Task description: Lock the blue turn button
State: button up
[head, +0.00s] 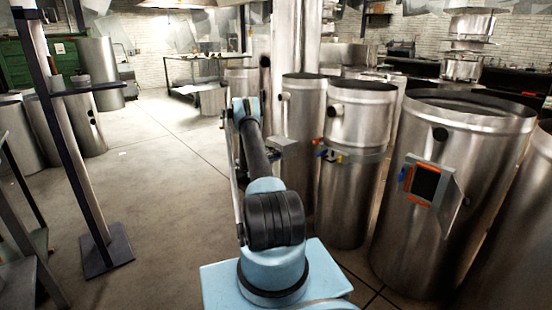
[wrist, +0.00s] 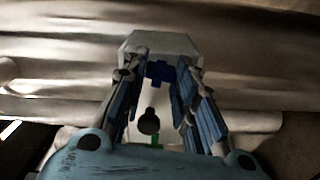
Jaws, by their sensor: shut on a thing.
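In the wrist view a blue turn button (wrist: 159,72) sits at the far edge of a pale plate (wrist: 160,42) on a metal flue pipe. My gripper (wrist: 157,78) has its blue-padded fingers on both sides of the button and is shut on it. A dark round knob (wrist: 148,122) and a green piece (wrist: 154,141) show on the plate nearer the wrist. In the head view my arm hides most of the gripper. The button cannot be singled out there for sure.
A wide pipe (head: 408,240) at the right has an open hatch with an orange frame (head: 423,183) and a door sticking out (head: 449,205). Other pipes stand close by. A dark post (head: 68,130) stands at the left. The floor between (head: 150,180) is clear.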

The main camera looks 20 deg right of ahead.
jog(key=shift+w+a+f+n, duration=0.15)
jog(key=shift+a+n, duration=0.1)
jog(key=shift+n, duration=0.65)
jog(key=o, duration=1)
jog(key=shift+o, duration=0.2)
jog(key=shift+d, duration=0.1)
jog(key=v, duration=1.2)
